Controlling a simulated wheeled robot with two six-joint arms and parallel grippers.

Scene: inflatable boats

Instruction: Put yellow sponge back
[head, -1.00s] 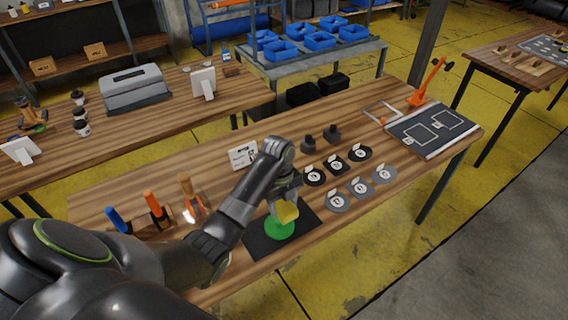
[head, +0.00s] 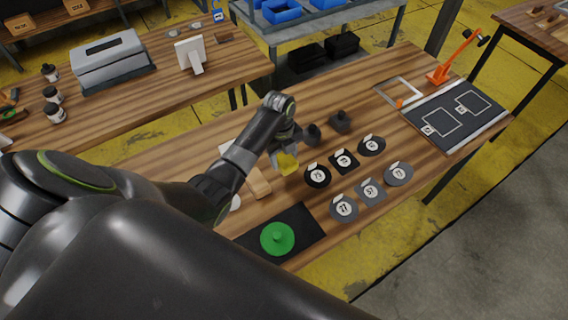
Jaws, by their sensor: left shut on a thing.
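The yellow sponge (head: 288,164) is in my left gripper (head: 285,148), which is shut on it above the wooden table. It hangs just left of the black and grey numbered pieces. A green disc with a knob (head: 277,239) lies on a black mat (head: 310,223) below and toward the front, apart from the sponge. My right gripper is not in view.
Several round and square numbered pieces (head: 371,189) lie right of the sponge, with dark knobbed pieces (head: 340,121) behind. A light wooden block (head: 258,182) is by my left forearm. A dark board (head: 455,115) and an orange clamp (head: 452,58) are at the far right.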

